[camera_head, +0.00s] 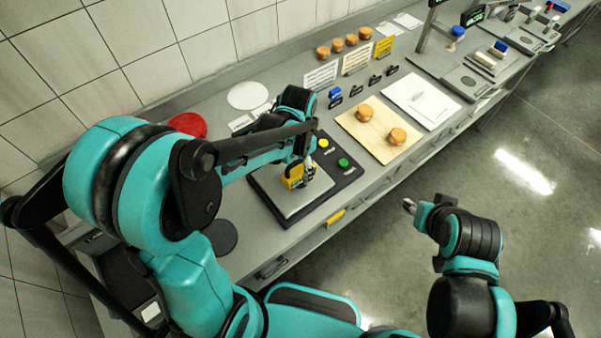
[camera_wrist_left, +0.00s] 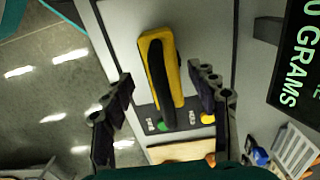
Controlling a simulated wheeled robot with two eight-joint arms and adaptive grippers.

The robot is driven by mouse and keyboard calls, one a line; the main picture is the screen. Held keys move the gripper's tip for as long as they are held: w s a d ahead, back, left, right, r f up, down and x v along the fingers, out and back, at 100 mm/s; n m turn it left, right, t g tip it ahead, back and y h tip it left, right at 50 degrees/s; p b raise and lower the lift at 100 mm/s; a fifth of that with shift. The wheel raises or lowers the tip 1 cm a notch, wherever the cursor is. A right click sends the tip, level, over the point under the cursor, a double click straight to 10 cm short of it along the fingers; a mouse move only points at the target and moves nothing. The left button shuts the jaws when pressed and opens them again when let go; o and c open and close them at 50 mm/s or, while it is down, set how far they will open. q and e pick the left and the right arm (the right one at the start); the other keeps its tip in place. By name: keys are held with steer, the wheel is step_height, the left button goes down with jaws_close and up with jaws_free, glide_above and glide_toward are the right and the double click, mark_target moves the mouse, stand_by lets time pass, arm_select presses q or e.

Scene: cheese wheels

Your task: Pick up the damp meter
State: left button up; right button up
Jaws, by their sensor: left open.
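The damp meter, a yellow and black hand-held device (camera_head: 292,178), lies on the silver plate of a weighing scale (camera_head: 288,199). In the left wrist view the damp meter (camera_wrist_left: 173,70) shows whole, between my fingers. My left gripper (camera_head: 303,174) is over the scale, partly hidden by its own arm. In the wrist view its two black fingers (camera_wrist_left: 163,82) are apart, one on each side of the meter, with visible gaps. My right gripper (camera_head: 410,205) is off the bench's front edge, over the floor; its jaws are too small to read.
A green button (camera_head: 343,162) and a yellow button (camera_head: 323,143) sit on the scale's dark base. A wooden board (camera_head: 376,145) with two cheese wheels (camera_head: 397,136) is to the right. A display (camera_wrist_left: 296,60) reads GRAMS. A red disc (camera_head: 188,124) lies at the back left.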

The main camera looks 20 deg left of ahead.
mark_target(299, 169)
arm_select(q)
steer(key=f, duration=0.3)
steer(key=shift+w+b, duration=0.35)
steer(key=shift+b, duration=0.05)
steer(key=shift+f, duration=0.4)
jaws_close()
steer(key=shift+r, duration=0.15)
